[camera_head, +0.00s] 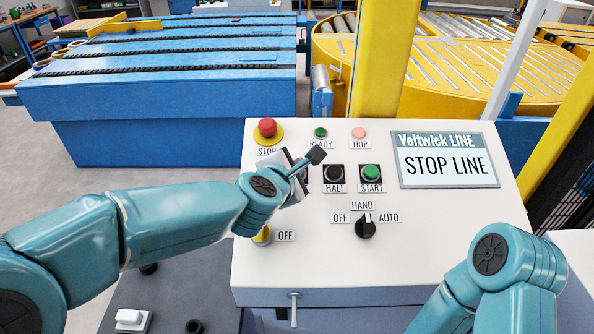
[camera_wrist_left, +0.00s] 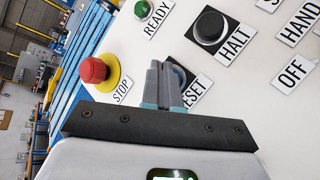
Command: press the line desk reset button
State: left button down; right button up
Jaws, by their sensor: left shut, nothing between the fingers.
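The line desk (camera_head: 310,265) has a white sloping panel. Its reset button (camera_wrist_left: 179,76) shows as a sliver of blue in the left wrist view, mostly hidden behind my fingers, with the partly covered RESET label (camera_wrist_left: 196,91) beside it. In the head view my left arm and gripper hide the button. My left gripper (camera_head: 303,168) is shut and empty over the panel; its fingers (camera_wrist_left: 164,68) are together in front of the button. I cannot tell whether they touch it. My right arm shows at the lower right, its gripper out of view.
Near the fingers are the red STOP button (camera_head: 267,128), black HALT button (camera_head: 334,174) and green START button (camera_head: 371,173). A black selector (camera_head: 366,226) sits lower. The display (camera_head: 447,163) reads STOP LINE. A yellow post (camera_head: 380,60) stands behind the desk.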

pick_arm(q)
jog(key=shift+w+f+b, duration=0.1)
jog(key=shift+f+b, duration=0.4)
jog(key=shift+b, duration=0.05)
dwell(0.5)
dwell(0.4)
jog(key=shift+s+r+p, duration=0.35)
jog(key=shift+r+p, duration=0.4)
jog(key=shift+r, duration=0.15)
jog(key=shift+w, duration=0.1)
jog(key=shift+r+p, duration=0.45)
jog(key=shift+r, duration=0.05)
jog(key=r+p, duration=0.1)
jog(key=s+r+p, duration=0.2)
jog(key=shift+r, duration=0.35)
jog(key=shift+w, duration=0.1)
